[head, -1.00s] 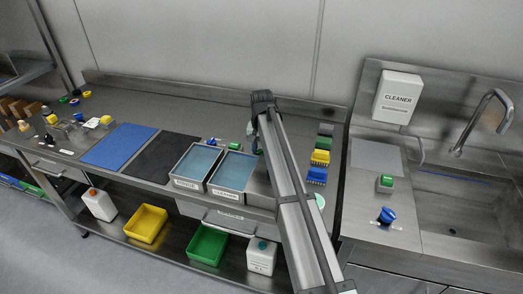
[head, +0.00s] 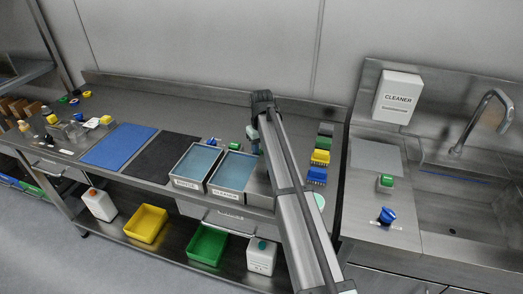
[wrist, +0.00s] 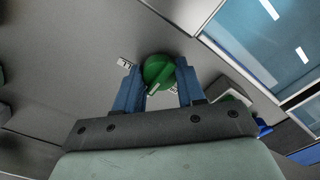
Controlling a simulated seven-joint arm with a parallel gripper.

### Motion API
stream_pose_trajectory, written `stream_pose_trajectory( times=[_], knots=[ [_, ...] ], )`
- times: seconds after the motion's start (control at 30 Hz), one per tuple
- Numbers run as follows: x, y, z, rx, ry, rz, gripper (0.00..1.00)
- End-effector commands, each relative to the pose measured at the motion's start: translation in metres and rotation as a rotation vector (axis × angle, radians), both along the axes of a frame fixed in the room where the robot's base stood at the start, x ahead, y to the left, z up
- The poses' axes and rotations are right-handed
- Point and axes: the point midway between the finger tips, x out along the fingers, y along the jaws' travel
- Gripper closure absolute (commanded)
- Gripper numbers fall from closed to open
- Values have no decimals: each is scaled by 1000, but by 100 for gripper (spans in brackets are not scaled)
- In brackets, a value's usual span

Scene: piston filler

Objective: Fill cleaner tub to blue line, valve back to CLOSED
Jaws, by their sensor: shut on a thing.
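The cleaner tub (head: 213,190), with a label on its front, holds blue liquid and stands on the bench left of my arm. Part of a tub with blue liquid also shows at the top right of the wrist view (wrist: 210,16). I cannot make out a blue line in it. A green valve knob (wrist: 158,71) with a pale pointer mark sits between my blue fingers in the wrist view. My gripper (wrist: 157,80) is shut on this knob. A small printed label shows beside it; its word is too small to read. In the head view my arm hides the knob.
A second tub (head: 173,182) stands left of the cleaner tub. Behind them are a blue knob (head: 212,142) and a green button (head: 234,146). Coloured brushes (head: 319,157) stand right of my arm. A CLEANER dispenser (head: 398,97) hangs above the sink counter.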

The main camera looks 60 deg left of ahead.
Motion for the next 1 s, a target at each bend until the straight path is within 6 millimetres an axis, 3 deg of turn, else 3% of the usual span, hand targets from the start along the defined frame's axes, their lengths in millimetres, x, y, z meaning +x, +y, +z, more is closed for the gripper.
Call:
stream_pose_trajectory(
  times=[0.47,0.5,0.73,1.0],
  knots=[
    [0,1,1,2,0,12,91],
    [0,1,1,2,0,12,57],
    [0,0,0,1,0,12,36],
    [0,0,1,1,0,12,36]
  ],
)
